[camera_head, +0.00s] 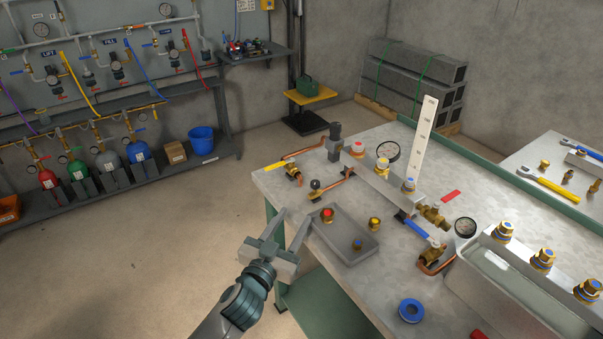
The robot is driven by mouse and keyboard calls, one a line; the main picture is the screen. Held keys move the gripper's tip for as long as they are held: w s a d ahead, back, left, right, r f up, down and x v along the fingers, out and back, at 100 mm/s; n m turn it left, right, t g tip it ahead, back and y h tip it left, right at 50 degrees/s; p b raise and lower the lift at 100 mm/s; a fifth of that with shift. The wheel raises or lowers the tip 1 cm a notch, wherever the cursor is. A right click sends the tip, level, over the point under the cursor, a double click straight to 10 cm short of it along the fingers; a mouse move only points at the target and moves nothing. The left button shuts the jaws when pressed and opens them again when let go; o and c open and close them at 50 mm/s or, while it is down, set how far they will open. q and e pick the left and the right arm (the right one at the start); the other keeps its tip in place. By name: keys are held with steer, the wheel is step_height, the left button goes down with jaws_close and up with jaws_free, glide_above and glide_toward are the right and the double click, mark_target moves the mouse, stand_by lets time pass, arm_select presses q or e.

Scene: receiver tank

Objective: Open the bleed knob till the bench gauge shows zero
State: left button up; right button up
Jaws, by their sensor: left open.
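The workbench (290,178) carries a manifold block (372,178) with several capped fittings on top. A round gauge (388,152) stands behind the block, and a smaller dark-rimmed gauge (465,227) sits to its right; neither reading is legible. A black round knob (315,184) is on a copper line left of the block. A blue lever (416,229) is at the block's right end. I cannot tell which handle is the bleed knob. My left gripper (294,220) is open and empty by the bench's front-left edge, left of the grey tray. My right gripper is out of view.
A blue ring (411,310) and an open tank (500,275) are front right. Floor to the left is clear.

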arm_select(q)
steer(key=shift+s+a+f+n, duration=0.2)
steer(key=shift+f+n, duration=0.05)
steer(key=shift+n, duration=0.05)
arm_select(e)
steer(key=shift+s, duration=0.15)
arm_select(q)
steer(key=shift+w, duration=0.1)
steer(key=p, duration=0.1)
glide_toward(314, 186)
steer(key=x, duration=0.4)
steer(key=shift+r, duration=0.15)
steer(key=x, duration=0.6)
steer(key=shift+p, duration=0.3)
steer(key=shift+w+d, duration=0.2)
steer(key=shift+w, duration=0.45)
steer(key=shift+c, duration=0.4)
jaws_close()
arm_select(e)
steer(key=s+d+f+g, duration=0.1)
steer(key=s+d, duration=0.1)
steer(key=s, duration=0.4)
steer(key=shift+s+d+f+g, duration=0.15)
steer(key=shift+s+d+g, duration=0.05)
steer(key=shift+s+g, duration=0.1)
